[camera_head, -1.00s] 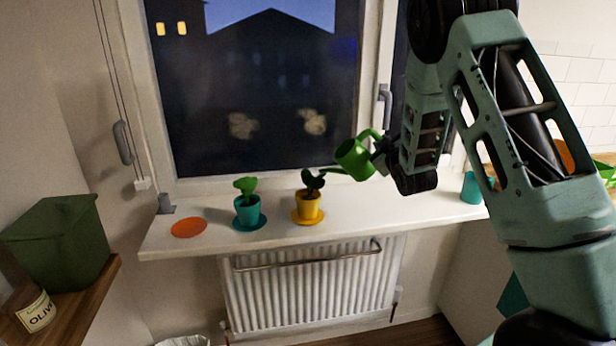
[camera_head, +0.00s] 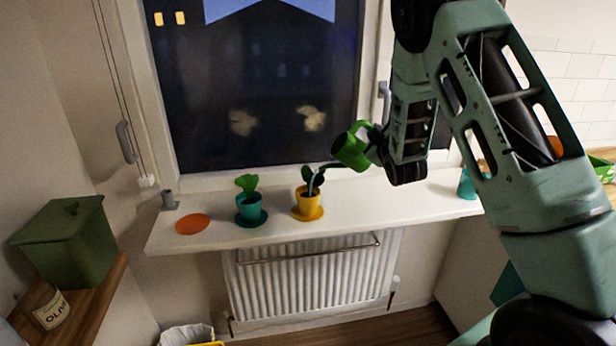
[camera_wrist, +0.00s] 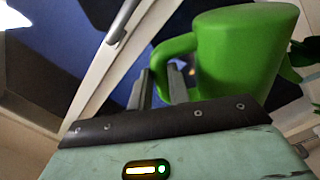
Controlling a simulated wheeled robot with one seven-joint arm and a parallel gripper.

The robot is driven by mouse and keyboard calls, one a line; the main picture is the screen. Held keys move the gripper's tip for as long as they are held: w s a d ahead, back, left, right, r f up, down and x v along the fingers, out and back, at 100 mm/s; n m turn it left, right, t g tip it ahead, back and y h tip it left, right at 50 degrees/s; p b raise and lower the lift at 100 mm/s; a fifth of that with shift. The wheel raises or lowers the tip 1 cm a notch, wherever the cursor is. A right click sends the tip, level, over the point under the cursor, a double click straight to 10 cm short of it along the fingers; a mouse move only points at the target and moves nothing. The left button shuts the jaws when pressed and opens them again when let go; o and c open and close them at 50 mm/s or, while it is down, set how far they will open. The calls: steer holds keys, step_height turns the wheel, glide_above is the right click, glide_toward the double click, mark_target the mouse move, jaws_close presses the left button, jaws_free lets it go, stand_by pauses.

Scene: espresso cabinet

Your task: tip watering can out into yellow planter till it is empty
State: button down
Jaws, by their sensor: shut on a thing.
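The green watering can (camera_head: 350,151) is tilted, with its spout pointing left over the yellow planter (camera_head: 307,203). A pale streak that looks like water runs from the spout's end down to the planter. The planter stands upright on a yellow saucer on the windowsill and holds a dark-leaved plant (camera_head: 308,178). My gripper (camera_head: 375,152) is shut on the can's handle, to the right of the can. In the wrist view the can (camera_wrist: 245,50) fills the upper right, its handle between my gripper's fingers (camera_wrist: 162,85). The can's inside is hidden.
On the white windowsill (camera_head: 240,236) a teal planter (camera_head: 249,209) with a plant stands left of the yellow one. Further left lies an orange disc (camera_head: 192,224). A teal cup (camera_head: 467,186) stands at the right. The window is close behind; a radiator (camera_head: 305,285) hangs below.

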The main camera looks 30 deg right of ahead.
steer(key=shift+w+a+r+n+p, duration=0.25)
steer(key=shift+a+r+n+p, duration=0.25)
steer(key=shift+r+p, duration=0.45)
steer(key=shift+f, duration=0.35)
steer(key=shift+s+d+f+m+b, duration=0.65)
steer(key=shift+d+f+m+b, duration=1.2)
steer(key=shift+f+b, duration=1.65)
steer(key=shift+s+d+f+m+b, duration=0.7)
steer(key=shift+d+f+m+b, duration=1.65)
steer(key=shift+b, duration=1.85)
steer(key=shift+s+d+f+m+b, duration=0.65)
steer(key=shift+d+f+m+b, duration=0.75)
steer(key=shift+f+b, duration=2.35)
steer(key=shift+a+r+m, duration=0.2)
steer(key=shift+a+m, duration=0.1)
